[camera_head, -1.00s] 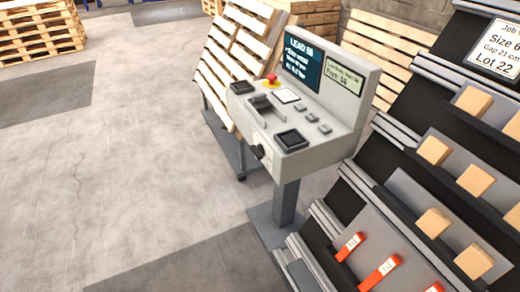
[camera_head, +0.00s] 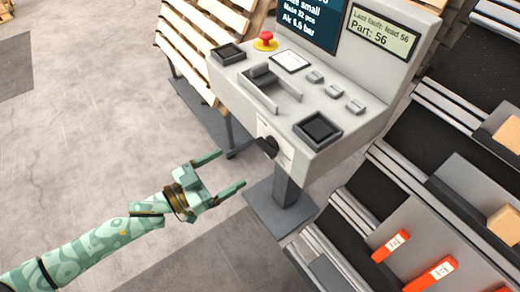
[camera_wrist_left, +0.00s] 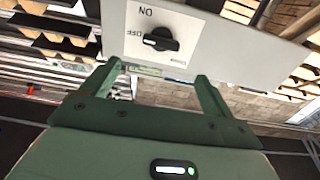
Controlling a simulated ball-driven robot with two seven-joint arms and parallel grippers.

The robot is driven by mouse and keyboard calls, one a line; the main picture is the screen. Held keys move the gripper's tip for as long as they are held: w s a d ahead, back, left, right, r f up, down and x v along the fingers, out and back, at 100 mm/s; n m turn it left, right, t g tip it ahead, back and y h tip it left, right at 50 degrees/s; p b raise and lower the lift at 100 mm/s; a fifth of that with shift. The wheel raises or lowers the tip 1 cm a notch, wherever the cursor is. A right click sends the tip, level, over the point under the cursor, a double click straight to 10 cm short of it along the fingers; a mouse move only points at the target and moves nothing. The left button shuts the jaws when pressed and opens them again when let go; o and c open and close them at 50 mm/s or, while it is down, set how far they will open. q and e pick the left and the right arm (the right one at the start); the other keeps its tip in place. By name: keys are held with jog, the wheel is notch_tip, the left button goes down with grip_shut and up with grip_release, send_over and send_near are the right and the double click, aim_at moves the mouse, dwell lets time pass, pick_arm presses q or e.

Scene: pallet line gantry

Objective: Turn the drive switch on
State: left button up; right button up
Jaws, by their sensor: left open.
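The drive switch (camera_head: 267,147) is a black rotary knob on a pale label plate on the front face of the grey control console (camera_head: 235,97). In the left wrist view the knob (camera_wrist_left: 161,40) shows close up, with upside-down ON and OFF lettering beside it. Its white mark lies on the side of the OFF lettering. My left gripper (camera_head: 232,170) is open and empty, in front of and a little below the knob, its fingers pointing toward the console. In the left wrist view the left gripper (camera_wrist_left: 158,72) has its fingertips either side of the knob's line, apart from it. My right gripper is not in view.
The console top carries a red emergency button (camera_head: 265,41), small grey buttons and black square pads. A sloping rack (camera_head: 455,175) with wooden blocks and orange tags stands close on the right. Wooden pallets (camera_head: 200,40) lean behind.

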aim_at(262, 149)
pick_arm(q)
jog(key=b+x, duration=0.1)
jog(key=x, duration=0.4)
jog(key=b+x, duration=0.1)
jog(key=x, duration=0.4)
jog(key=shift+w+d+f+b, duration=0.1)
jog(key=shift+w+f+b, duration=0.1)
jog(key=shift+b, duration=0.15)
jog(key=shift+w+d+r, duration=0.1)
jog(key=shift+w+d, duration=0.05)
jog(key=shift+d, duration=0.15)
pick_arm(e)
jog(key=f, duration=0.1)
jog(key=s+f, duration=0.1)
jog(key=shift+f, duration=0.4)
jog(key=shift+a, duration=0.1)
pick_arm(q)
jog(key=shift+c, duration=1.2)
jog(key=c, duration=0.7)
